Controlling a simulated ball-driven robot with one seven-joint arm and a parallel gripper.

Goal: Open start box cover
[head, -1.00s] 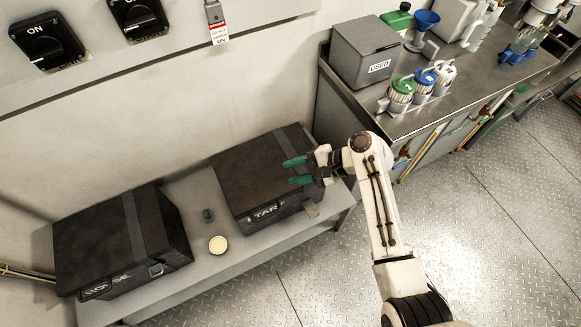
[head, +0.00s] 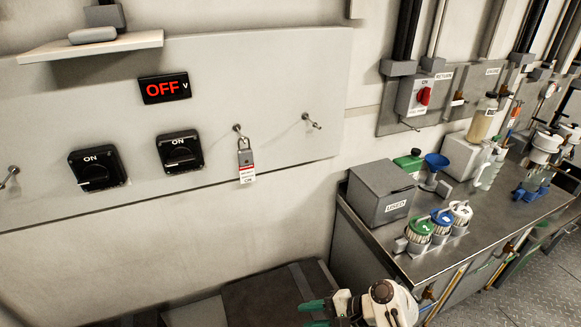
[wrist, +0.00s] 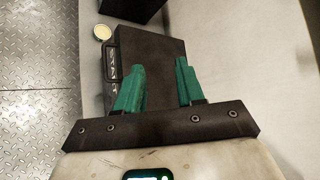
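The start box (head: 262,297) is a black case at the bottom of the head view, mostly cut off by the frame edge. In the wrist view the start box (wrist: 154,62) lies below my gripper, its cover shut and a handle and white lettering on its left side. My gripper (head: 310,314) shows two green fingers at the bottom of the head view. In the wrist view my gripper (wrist: 158,80) has its fingers apart with nothing between them, over the dark cover. I cannot tell whether the fingertips touch it.
A round pale-yellow item (wrist: 102,32) lies beside the box. Another black case (wrist: 133,8) is farther along the bench. A wall panel (head: 270,95) holds switches and a padlock.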

